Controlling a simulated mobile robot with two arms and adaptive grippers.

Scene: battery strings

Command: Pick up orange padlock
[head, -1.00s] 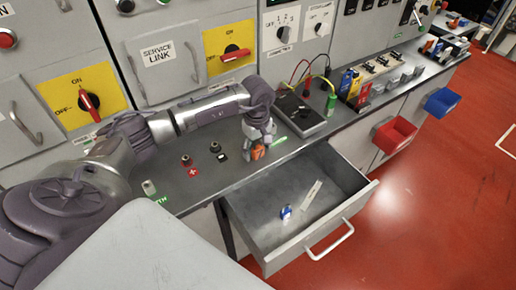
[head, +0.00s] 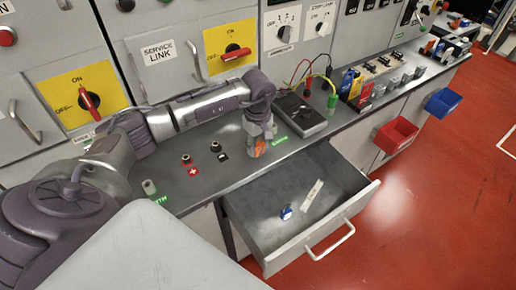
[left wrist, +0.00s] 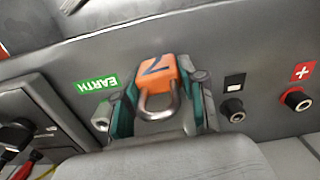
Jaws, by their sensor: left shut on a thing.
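The orange padlock (left wrist: 157,74) sits between the fingers of my left gripper (left wrist: 158,100) in the left wrist view. It has a dark mark on its body, and its metal shackle points toward the camera. My left gripper is shut on the padlock's body. In the head view the padlock (head: 260,145) shows as a small orange patch in my left gripper (head: 256,149), at the bench surface behind the open drawer. I cannot tell whether the padlock touches the bench. My right gripper is not in view.
The open drawer (head: 252,224) holds a blue padlock (head: 286,212) and a pale tag (head: 313,194). Red and black sockets stand left of the gripper. A dark meter (head: 300,113) with leads is to the right, and panels with rotary switches rise behind.

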